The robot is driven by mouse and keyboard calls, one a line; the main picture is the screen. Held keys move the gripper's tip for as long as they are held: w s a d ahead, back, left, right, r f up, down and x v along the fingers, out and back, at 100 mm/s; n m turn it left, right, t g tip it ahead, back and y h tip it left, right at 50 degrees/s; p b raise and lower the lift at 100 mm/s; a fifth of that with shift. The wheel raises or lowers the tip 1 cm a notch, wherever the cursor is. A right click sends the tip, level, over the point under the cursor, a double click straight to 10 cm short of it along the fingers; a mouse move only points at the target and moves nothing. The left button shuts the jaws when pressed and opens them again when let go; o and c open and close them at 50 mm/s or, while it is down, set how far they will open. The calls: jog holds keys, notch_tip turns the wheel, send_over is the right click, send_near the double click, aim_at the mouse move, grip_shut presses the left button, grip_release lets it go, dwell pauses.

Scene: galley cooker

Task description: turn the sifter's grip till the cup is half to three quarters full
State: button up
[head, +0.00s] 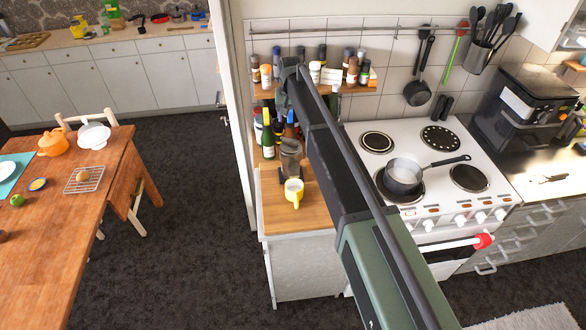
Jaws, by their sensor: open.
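The sifter (290,164) is a grey-brown upright cylinder on the wooden top of the small cabinet, left of the cooker. Its grip is too small to make out clearly. The yellow cup (293,191) with a white inside stands in front of it, at its foot. How full the cup is cannot be told. My gripper (283,102) is a small dark shape at the far end of my arm, above and behind the sifter in the picture. It is open and appears apart from the sifter. Its fingers are hard to make out against the bottles.
Shelves with spice jars (351,70) and bottles (268,138) stand behind the sifter. Right of it is the white cooker (408,140) with a saucepan (403,178). The wooden counter top (275,216) has free room around the cup. A wooden table (60,235) stands at left.

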aim_at(291, 139)
jog(key=n, duration=0.4)
jog(key=shift+c, duration=1)
notch_tip(291, 139, down, 11)
jog(key=n+b, duration=1)
jog(key=b, duration=0.1)
jog(key=shift+r, duration=0.1)
grip_shut()
